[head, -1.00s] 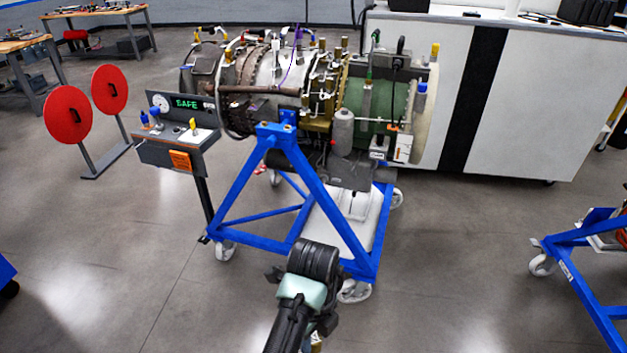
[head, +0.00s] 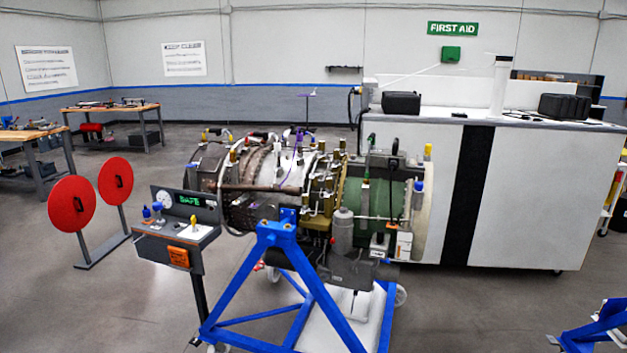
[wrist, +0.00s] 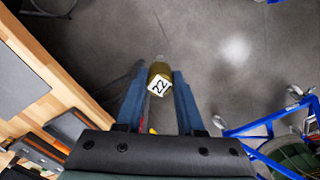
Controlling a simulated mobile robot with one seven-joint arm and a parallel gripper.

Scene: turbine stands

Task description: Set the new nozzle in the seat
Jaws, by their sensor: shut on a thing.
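In the wrist view, my gripper (wrist: 156,80) is shut on a brass-coloured nozzle (wrist: 160,69). The nozzle carries a white tag marked 22 (wrist: 159,85), and its grey tip points away from my gripper, over open floor. In the head view, the turbine engine (head: 265,180) sits on a blue stand (head: 325,310), with several brass fittings around its middle. I cannot tell which fitting is the seat. My gripper and the nozzle are out of the head view.
A control box reading SAFE (head: 180,225) stands left of the engine, beside two red discs (head: 72,204). A white cabinet (head: 540,200) stands behind. In the wrist view, a wooden bench (wrist: 32,55) is close on the left and a blue wheeled frame (wrist: 265,125) is at right.

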